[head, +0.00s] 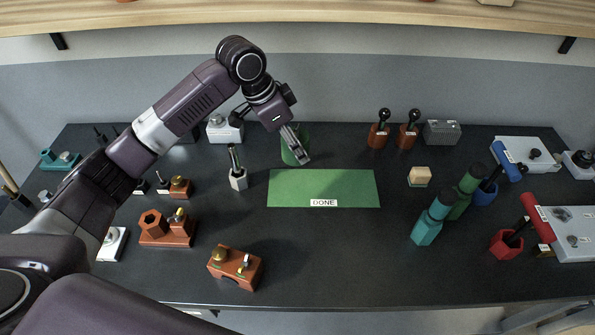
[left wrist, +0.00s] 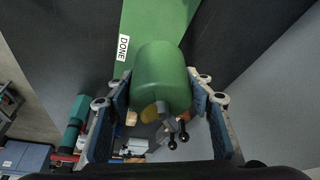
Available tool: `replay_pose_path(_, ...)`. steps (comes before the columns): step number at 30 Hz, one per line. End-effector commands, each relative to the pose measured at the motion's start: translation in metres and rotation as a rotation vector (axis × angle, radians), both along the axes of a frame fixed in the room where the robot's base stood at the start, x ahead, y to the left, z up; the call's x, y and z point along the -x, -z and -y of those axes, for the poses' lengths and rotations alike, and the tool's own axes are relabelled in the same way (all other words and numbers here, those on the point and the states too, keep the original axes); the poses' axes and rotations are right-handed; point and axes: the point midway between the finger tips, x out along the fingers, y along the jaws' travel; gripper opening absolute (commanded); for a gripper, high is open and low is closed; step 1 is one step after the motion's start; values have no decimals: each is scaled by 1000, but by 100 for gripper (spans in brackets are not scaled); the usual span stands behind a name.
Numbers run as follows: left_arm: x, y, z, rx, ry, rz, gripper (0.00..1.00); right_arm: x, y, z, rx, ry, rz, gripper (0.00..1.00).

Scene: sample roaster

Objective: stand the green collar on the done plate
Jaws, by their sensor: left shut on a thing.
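The green collar (head: 288,155) is partly hidden behind my left gripper (head: 301,150) in the head view. It also shows in the left wrist view as a rounded green body (left wrist: 161,75) between the two fingers. My left gripper is shut on it. The collar is just behind the back left part of the green done plate (head: 323,188), which lies flat and bare with a white DONE label at its front edge. The plate also shows in the left wrist view (left wrist: 155,20), beyond the collar. I cannot tell if the collar touches the table. My right gripper is not in view.
A grey hexagonal holder (head: 238,180) stands left of the plate. Brown blocks (head: 236,268) sit at the front left. A small cream-topped block (head: 419,176) and a teal-handled tool (head: 428,226) are to the right. The table in front of the plate is clear.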

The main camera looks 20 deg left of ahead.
Motion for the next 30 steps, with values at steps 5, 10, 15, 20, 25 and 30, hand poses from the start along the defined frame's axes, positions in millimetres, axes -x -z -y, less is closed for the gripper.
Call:
replay_pose_path(5, 0, 42, -1, 1, -2, -3, 9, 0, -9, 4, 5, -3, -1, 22)
replay_pose_path(10, -1, 64, -1, 1, -3, 2, 9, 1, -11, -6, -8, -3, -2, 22)
replay_pose_path(15, 0, 79, -1, 0, -2, -1, 9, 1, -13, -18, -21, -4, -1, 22)
replay_pose_path(20, 0, 103, -1, 0, -2, -1, 9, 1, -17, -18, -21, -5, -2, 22)
replay_pose_path(25, -1, 112, -1, 2, -2, 4, 9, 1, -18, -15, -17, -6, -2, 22)
replay_pose_path(30, -1, 111, -1, 1, -2, 3, 9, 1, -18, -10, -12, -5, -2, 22)
